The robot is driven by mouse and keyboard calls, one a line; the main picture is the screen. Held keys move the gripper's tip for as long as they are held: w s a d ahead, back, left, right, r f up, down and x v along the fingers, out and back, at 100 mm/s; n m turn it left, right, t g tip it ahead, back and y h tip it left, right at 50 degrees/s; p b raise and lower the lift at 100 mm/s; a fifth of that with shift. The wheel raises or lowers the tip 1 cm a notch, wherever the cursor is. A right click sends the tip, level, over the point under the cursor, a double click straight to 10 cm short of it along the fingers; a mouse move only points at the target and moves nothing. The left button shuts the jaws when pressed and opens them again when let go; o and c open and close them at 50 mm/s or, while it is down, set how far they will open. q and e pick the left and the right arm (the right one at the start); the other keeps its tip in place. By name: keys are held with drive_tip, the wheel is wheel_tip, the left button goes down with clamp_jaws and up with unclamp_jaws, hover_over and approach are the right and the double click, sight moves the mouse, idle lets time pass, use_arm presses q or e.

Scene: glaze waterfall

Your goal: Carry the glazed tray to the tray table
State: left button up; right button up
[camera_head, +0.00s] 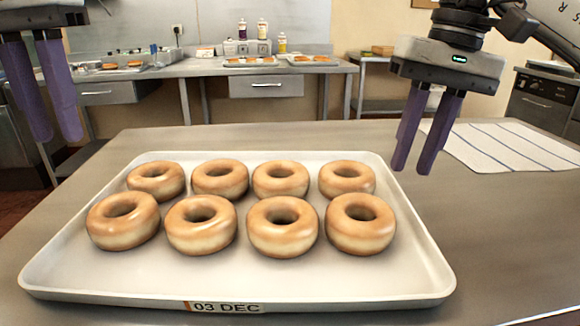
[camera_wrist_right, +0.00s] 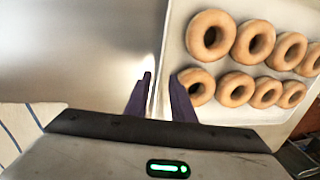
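A pale tray (camera_head: 400,285) with a "03 DEC" label on its front edge lies on the near worktop and holds several shiny ring doughnuts (camera_head: 283,226). The tray also shows in the right wrist view (camera_wrist_right: 175,40). My left gripper (camera_head: 56,138) is open and empty, beyond and to the left of the tray's far left corner. My right gripper (camera_head: 413,172) is open and empty near the tray's far right corner. In the right wrist view its fingers (camera_wrist_right: 161,77) are on either side of the rim's line, but their height is unclear. I cannot tell which table is the tray table.
A white striped cloth (camera_head: 505,147) lies on the worktop (camera_head: 490,215) at the right. A back counter (camera_head: 200,68) carries small trays of doughnuts (camera_head: 250,61) and bottles. A smaller table (camera_head: 385,105) stands right of it. Floor shows between the worktop and the counter.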

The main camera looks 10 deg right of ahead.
wheel_tip(320, 180, up, 7)
drive_tip(key=d, duration=0.1)
drive_tip(key=shift+s, duration=0.1)
idle(0.3)
